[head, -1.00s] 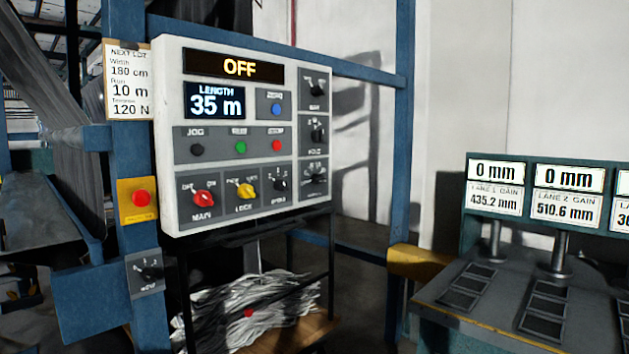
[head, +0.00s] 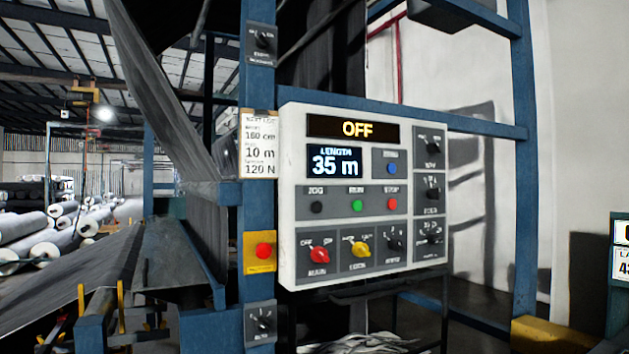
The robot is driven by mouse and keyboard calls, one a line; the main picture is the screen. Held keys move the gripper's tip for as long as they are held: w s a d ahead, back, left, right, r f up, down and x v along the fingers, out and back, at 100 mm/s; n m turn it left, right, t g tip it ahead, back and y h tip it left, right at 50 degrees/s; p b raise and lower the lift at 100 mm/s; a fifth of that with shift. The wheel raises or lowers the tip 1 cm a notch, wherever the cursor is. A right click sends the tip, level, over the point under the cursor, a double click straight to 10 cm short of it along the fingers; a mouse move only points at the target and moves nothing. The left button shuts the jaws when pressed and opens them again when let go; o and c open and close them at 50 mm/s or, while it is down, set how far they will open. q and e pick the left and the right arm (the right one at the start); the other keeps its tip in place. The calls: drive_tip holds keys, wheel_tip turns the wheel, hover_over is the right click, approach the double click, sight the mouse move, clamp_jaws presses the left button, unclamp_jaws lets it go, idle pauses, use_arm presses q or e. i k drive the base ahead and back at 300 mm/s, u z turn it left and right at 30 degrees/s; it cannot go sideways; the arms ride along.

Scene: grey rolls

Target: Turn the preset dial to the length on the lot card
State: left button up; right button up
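A white control panel (head: 290,190) is fixed to a blue frame. Its top display (head: 353,128) reads OFF and its length display (head: 334,162) reads 35 m. The lot card (head: 259,145) hangs left of the panel; its middle line reads 10 m. The bottom row holds a red main knob (head: 319,254), a yellow knob (head: 360,248) and a black dial (head: 394,243) whose label is too small to read surely. Three more black dials, including the middle one (head: 432,188), line the right side. Which dial is the preset is not clear. Neither gripper is in view.
Blue (head: 391,168), black (head: 317,207), green (head: 357,205) and red (head: 391,204) buttons sit on the panel. A red button on a yellow box (head: 260,267) and small dials (head: 262,40) are on the blue post. Grey rolls (head: 30,224) lie far left.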

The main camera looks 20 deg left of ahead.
sight(434, 238)
drive_tip(key=z, duration=0.65)
drive_tip(key=i, duration=1.5)
drive_tip(key=u, duration=0.2)
